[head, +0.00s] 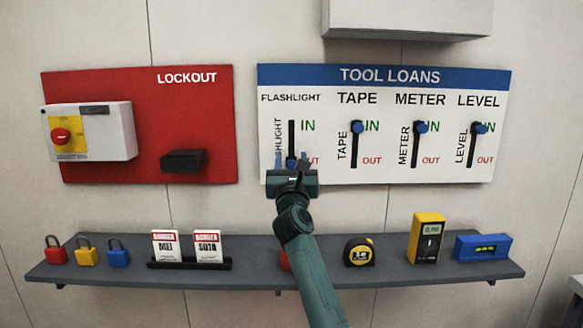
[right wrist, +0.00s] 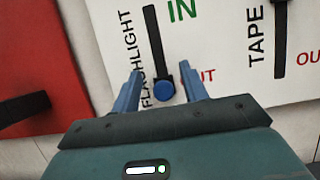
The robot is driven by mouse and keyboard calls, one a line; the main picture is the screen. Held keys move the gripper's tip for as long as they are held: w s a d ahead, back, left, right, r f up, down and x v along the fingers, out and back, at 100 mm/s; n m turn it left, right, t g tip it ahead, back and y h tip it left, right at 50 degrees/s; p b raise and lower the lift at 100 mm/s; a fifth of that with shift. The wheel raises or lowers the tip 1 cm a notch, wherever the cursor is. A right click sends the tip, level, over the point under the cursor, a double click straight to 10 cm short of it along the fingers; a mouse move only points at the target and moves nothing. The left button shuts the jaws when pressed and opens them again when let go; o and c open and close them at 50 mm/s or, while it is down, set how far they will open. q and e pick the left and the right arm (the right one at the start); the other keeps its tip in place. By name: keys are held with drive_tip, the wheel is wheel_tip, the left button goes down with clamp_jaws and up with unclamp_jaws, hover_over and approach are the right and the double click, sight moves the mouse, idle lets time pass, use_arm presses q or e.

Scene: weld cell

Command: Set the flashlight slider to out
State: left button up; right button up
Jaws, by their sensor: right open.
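The flashlight slider's blue knob (right wrist: 164,90) is at the lower end of its black slot (right wrist: 153,45) in the right wrist view, level with the red OUT label (right wrist: 205,75). The green IN label is beside the slot's top. In the head view the upper slot (head: 291,132) shows bare, and my gripper largely hides the lower end. My right gripper (head: 291,160) is open at the board, its two fingers (right wrist: 160,73) one on each side of the knob. Contact with the knob cannot be told. My left gripper is not in view.
The tape (head: 357,128), meter (head: 421,127) and level (head: 479,128) sliders are up at IN. A red lockout board (head: 210,110) is to the left. Below, a grey shelf (head: 400,275) holds padlocks, danger tags, a tape measure, a meter and a level.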

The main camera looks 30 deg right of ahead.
wheel_tip(320, 180, up, 8)
drive_tip(key=shift+f+p, duration=0.1)
drive_tip(key=shift+p, duration=0.6)
